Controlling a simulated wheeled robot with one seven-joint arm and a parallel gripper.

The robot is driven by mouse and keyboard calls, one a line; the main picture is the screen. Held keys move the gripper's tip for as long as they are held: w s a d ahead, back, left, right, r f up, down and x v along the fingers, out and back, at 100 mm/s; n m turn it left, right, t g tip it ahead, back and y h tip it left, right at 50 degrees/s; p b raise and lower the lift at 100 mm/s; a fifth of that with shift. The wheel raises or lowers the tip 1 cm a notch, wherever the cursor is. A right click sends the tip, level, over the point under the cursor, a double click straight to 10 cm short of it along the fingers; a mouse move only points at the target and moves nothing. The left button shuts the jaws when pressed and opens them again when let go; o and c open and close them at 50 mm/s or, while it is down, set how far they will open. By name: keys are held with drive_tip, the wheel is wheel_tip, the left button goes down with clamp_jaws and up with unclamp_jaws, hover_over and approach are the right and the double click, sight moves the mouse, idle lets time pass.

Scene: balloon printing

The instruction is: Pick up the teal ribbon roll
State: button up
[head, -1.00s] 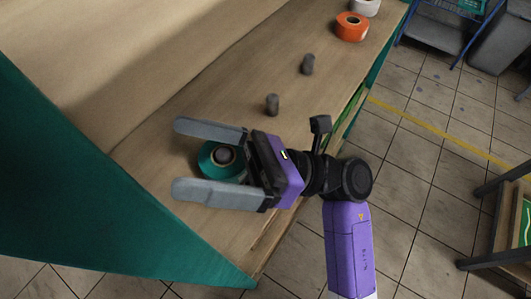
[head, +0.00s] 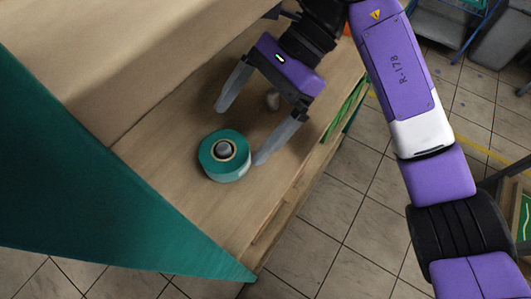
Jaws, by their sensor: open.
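The left fingertip is above and behind the roll in the picture.
A teal side panel (head: 70,190) borders the shelf on the left. A brown back board (head: 130,60) rises behind it. The tiled floor (head: 340,215) lies open beyond the shelf's right edge.

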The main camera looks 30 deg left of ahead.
sight(229, 145)
drive_tip(key=shift+p+x, duration=0.95)
drive_tip(key=shift+x, duration=2.15)
drive_tip(key=shift+d, duration=0.15)
drive_tip(key=c, duration=1.4)
drive_tip(key=shift+c, duration=0.2)
